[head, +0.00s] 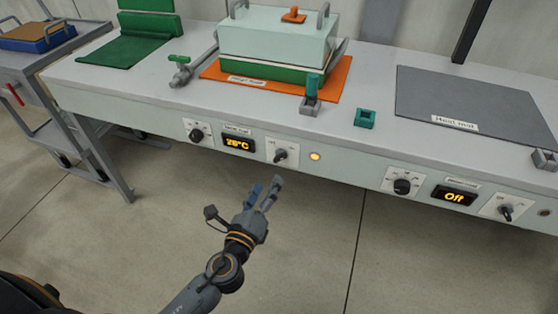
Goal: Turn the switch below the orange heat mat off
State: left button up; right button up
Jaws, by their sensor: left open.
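The orange heat mat (336,82) lies on the bench with a pale lidded box on a green base (288,74) on it. Below it on the front panel are a round knob (197,136), a display (238,143) reading 26°C, and a switch (280,155) with its lever slanting. A lamp (315,156) right of the switch glows orange. My left gripper (262,189) is open and empty, in front of and a little below the switch, apart from it in the picture. My right gripper is not in view.
A dark grey heat mat (470,95) lies to the right, with its own knob (402,186), display (454,197) reading Off, and switch (506,211).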

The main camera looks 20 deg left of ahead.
aim_at(279, 160)
pick_arm(q)
jog(key=w, duration=0.8)
jog(key=shift+d, duration=0.15)
jog(key=shift+w, duration=0.65)
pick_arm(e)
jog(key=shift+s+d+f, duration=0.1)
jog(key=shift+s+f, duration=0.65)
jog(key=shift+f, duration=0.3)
pick_arm(q)
jog(key=c, duration=1.2)
